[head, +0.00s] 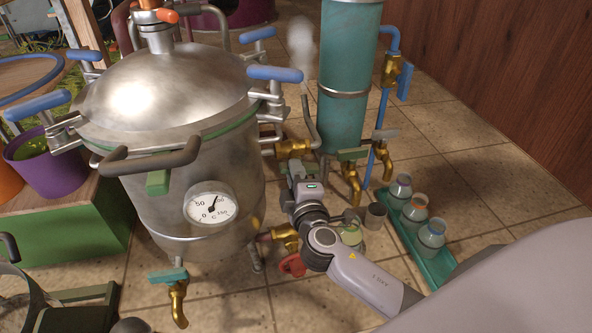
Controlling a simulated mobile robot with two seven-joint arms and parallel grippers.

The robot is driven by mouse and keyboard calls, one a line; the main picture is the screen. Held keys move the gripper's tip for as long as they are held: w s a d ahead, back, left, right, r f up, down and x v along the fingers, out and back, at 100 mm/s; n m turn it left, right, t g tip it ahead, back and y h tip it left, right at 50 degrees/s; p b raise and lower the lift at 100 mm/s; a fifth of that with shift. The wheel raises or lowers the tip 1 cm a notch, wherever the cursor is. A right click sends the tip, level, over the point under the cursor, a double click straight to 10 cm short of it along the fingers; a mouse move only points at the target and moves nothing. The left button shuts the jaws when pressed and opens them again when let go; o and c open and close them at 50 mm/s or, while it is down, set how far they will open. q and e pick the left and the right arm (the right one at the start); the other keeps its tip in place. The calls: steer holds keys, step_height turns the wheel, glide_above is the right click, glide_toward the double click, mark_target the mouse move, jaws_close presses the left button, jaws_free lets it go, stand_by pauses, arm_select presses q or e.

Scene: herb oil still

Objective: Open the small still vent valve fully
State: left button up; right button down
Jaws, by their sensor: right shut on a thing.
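The steel still (185,120) with a domed lid stands at the centre left. A small brass vent valve (293,148) sits at its right side, with a grey pipe (310,115) bending up from it. A pale puff of steam (301,40) hangs above that pipe. My right gripper (293,165) is just below the valve's brass body, shut on what seems to be its handle. The gripper hides the handle, so its angle cannot be told. My left gripper is not in view.
A teal column (346,95) with brass taps (352,180) stands close right of the gripper. A teal tray (434,262) of bottles and a metal cup (375,216) are beside my right arm. A red-handled valve (292,264) is below. Blue lid clamps (275,74) stick out above.

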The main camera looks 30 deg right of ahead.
steer(key=shift+f+n, duration=0.1)
steer(key=shift+n, duration=1.1)
steer(key=c, duration=1.1)
jaws_free()
steer(key=shift+f, duration=0.1)
steer(key=shift+b+v, duration=0.35)
steer(key=shift+v, duration=3.3)
steer(key=shift+w, duration=0.1)
